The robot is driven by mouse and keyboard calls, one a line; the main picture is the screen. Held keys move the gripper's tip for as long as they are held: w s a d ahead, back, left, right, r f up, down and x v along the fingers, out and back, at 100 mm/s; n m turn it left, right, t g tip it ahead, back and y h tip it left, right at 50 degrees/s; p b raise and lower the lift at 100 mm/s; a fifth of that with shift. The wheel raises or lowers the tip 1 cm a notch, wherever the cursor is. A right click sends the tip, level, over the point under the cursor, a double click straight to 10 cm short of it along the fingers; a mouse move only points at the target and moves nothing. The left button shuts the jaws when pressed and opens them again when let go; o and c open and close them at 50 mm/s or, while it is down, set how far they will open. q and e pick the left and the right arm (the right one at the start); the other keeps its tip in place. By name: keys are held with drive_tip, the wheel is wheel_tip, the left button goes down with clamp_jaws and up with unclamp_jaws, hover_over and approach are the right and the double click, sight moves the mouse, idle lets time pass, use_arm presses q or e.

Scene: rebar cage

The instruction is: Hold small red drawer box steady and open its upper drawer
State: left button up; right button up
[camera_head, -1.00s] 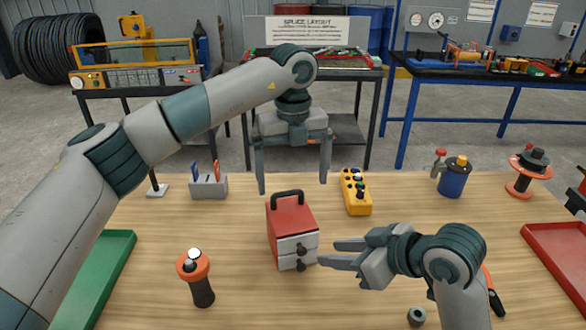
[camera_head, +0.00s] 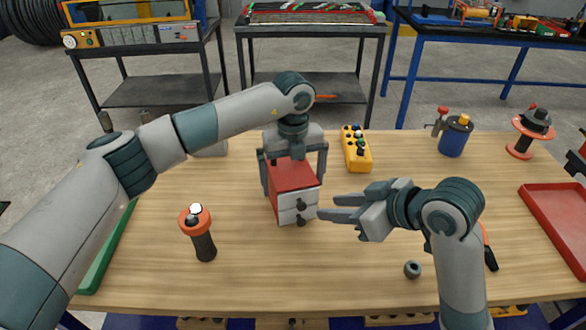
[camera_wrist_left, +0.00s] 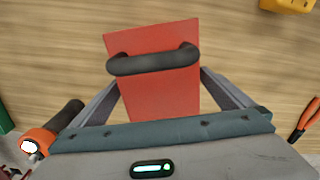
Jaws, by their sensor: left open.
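The small red drawer box (camera_head: 292,174) stands upright on the table, with two pale drawers at its front. The upper drawer (camera_head: 297,201) and the lower drawer (camera_head: 299,216) look shut, each with a dark knob. My left gripper (camera_head: 294,172) points down from above, open, with one finger on each side of the box. Its palm hides the handle in the head view. The left wrist view shows the black handle (camera_wrist_left: 153,59) across the red top, between the fingers. My right gripper (camera_head: 328,207) is open and empty, its fingertips just right of the drawer fronts.
A black and orange cylindrical tool (camera_head: 200,232) stands left of the box. A yellow button box (camera_head: 356,149) is behind right. A dark nut (camera_head: 412,269) lies at front right. A red tray (camera_head: 560,215) and a green tray (camera_head: 105,255) flank the table.

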use_arm(q)
drive_tip(key=shift+f, duration=0.35)
